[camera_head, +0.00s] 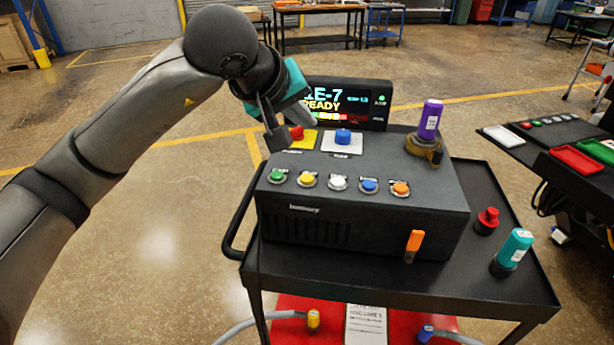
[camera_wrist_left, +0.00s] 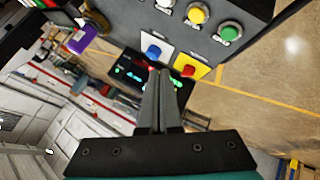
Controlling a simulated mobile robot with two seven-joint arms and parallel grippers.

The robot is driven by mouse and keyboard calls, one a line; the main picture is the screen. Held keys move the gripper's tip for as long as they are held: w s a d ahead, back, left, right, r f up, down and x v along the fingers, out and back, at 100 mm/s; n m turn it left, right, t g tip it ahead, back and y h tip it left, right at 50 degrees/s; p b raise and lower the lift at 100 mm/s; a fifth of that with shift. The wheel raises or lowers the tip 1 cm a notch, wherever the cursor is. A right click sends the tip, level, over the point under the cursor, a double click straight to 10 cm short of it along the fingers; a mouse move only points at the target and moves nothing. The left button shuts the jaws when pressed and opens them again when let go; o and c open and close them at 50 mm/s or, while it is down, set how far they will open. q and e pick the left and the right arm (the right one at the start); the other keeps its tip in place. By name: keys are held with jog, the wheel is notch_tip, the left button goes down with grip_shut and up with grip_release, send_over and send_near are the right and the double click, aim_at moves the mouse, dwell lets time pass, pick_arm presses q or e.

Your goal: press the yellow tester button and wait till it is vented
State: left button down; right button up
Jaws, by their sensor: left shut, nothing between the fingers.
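The yellow tester button (camera_head: 307,180) is in the front row on the dark tester box (camera_head: 360,230), between the green button (camera_head: 277,176) and the white button (camera_head: 338,183). It also shows at the top of the left wrist view (camera_wrist_left: 197,14). My left gripper (camera_head: 309,116) is above the back left of the box, near the display and the red emergency knob, apart from the yellow button. Its fingers (camera_wrist_left: 161,78) are shut and empty. The display (camera_head: 350,105) is lit and reads "E-7" and "READY", partly hidden by my gripper. My right gripper is not in view.
A red knob on a yellow plate (camera_head: 297,132) and a blue knob (camera_head: 343,136) stand behind the button row. A purple cylinder (camera_head: 430,119) stands at the back right. A teal cylinder (camera_head: 514,247) and a red plug (camera_head: 487,220) stand on the cart.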

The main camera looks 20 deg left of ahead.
pick_arm(q)
jog(key=b, duration=0.5)
send_over(305, 182)
notch_tip(305, 182, down, 7)
jog(key=shift+f, duration=0.1)
jog(key=shift+f+b, duration=0.5)
jog(key=shift+f, duration=0.3)
dwell(1.2)
jog(key=shift+f+b, duration=0.45)
jog(key=shift+b, duration=0.15)
jog(key=shift+f+b, duration=0.4)
jog(key=shift+b, duration=0.1)
dwell(0.4)
jog(key=shift+r, duration=0.15)
jog(key=shift+r+p, duration=0.4)
jog(key=shift+r, duration=0.25)
